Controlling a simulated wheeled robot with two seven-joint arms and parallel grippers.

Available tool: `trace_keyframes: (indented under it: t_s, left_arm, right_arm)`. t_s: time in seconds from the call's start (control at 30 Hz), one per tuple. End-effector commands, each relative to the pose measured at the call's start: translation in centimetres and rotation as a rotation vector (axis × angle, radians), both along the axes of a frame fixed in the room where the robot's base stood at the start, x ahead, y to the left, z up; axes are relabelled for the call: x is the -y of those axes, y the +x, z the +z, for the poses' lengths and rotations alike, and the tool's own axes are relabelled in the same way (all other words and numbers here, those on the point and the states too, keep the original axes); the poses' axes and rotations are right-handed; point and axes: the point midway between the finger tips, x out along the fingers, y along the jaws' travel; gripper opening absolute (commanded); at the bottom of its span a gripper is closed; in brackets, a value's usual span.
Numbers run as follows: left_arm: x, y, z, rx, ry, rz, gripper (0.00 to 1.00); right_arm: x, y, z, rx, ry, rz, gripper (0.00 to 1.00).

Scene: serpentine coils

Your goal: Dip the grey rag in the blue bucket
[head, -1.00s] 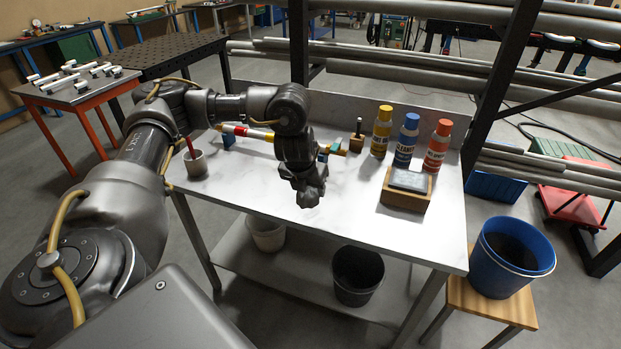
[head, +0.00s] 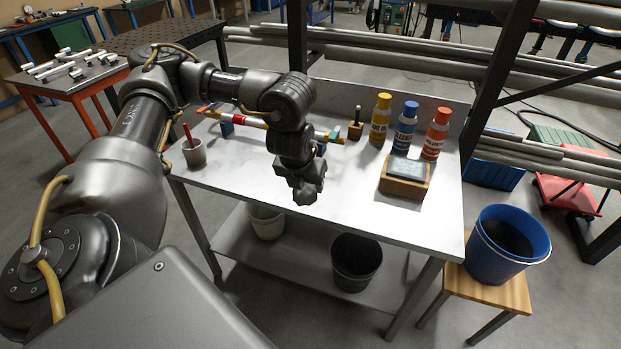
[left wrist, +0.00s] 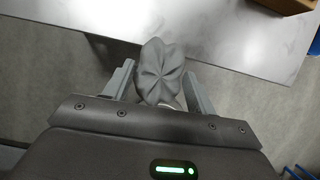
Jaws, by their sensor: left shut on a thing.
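My left gripper (head: 304,190) is over the front part of the metal table in the head view. In the left wrist view, the gripper (left wrist: 160,90) is shut on the crumpled grey rag (left wrist: 162,68), which bulges out between its fingers near the table's front edge. In the head view the rag is hard to tell from the dark gripper. The blue bucket (head: 482,262) stands on a wooden stool to the right of the table, with dark contents inside. The gripper and rag are well to the left of the bucket. My right gripper is not in view.
The metal table (head: 340,215) carries yellow (head: 380,120), blue (head: 404,130) and red (head: 436,135) bottles and a wooden block with a grey pad (head: 405,178). A cup (head: 194,154) stands at the left. Two buckets sit on the lower shelf. A dark rack post rises behind the table.

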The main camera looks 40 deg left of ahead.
Motion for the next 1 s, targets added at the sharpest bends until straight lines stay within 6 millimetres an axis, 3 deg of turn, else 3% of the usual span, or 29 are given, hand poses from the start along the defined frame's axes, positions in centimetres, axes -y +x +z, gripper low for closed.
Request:
trace_keyframes:
  t_s: [0.17, 0.37, 0.57, 0.8, 1.0]
  left_arm:
    - [1.3, 0.1, 0.0, 0.004, 0.008, 0.162, 0.38]
    - [3.7, -0.3, -0.1, 0.007, 0.015, 0.590, 0.38]
    - [7.1, -1.2, 0.4, 0.005, 0.006, 1.244, 0.38]
    - [11.7, -3.0, 2.2, -0.008, 0.001, 2.126, 0.38]
    - [14.2, -4.1, 3.6, -0.012, 0.002, 2.568, 0.38]
  right_arm:
    - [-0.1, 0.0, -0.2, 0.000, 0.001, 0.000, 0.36]
    - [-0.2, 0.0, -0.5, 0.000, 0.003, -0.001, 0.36]
    - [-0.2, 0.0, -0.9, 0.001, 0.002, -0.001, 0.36]
    - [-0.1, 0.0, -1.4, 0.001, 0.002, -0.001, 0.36]
    - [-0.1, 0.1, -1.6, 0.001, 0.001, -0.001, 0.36]
